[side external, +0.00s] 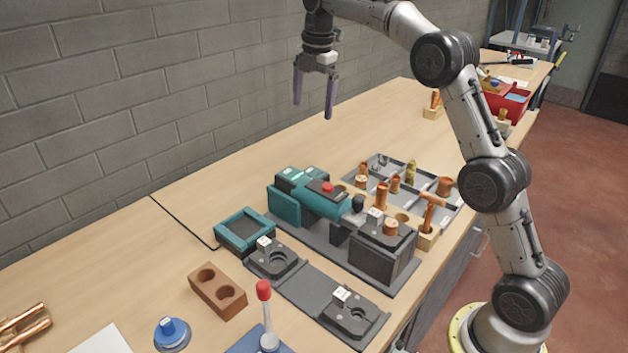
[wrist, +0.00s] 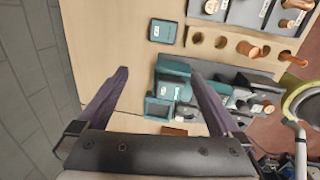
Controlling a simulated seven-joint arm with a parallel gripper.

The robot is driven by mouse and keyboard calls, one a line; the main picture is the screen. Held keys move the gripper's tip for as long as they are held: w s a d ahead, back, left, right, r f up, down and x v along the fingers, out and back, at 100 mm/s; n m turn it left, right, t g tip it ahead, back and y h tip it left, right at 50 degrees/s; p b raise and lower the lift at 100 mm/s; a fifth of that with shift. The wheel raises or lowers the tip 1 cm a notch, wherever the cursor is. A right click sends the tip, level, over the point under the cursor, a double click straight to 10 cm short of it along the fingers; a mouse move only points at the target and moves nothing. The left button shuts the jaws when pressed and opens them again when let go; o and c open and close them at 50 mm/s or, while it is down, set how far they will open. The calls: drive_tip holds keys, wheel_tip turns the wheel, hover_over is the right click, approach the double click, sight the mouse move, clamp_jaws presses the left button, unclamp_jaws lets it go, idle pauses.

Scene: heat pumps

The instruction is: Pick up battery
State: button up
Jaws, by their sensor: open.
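A flat teal block with a small pale label, which looks like the battery (wrist: 163,31), lies on the table near the top of the wrist view, left of the wooden block with holes. In the side view I cannot clearly separate it from the teal machine (side external: 318,197). My gripper (side external: 313,108) is open and empty, pointing down high above the table behind the machine. In the wrist view its fingers (wrist: 159,74) are spread wide, with the teal block beyond the tips and nothing between them.
A teal-rimmed tray (side external: 244,232) sits left of the machine. A wooden block (wrist: 225,44) holds copper pieces beside a grey parts tray (side external: 440,190). A brown two-hole block (side external: 217,291) and a red-topped lever (side external: 265,310) stand nearer. The table's back left is clear.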

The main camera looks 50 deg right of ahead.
drive_tip(key=g, duration=0.1)
approach(314, 172)
drive_tip(key=shift+m, duration=0.3)
wheel_tip(314, 172, down, 5)
drive_tip(key=shift+w+d+r, duration=0.1)
drive_tip(key=shift+d+r, duration=0.05)
drive_tip(key=shift+f, duration=2.95)
drive_tip(key=c, duration=1.4)
drive_tip(key=shift+r, duration=0.1)
drive_tip(key=shift+c, duration=0.4)
drive_tip(key=shift+r, duration=0.1)
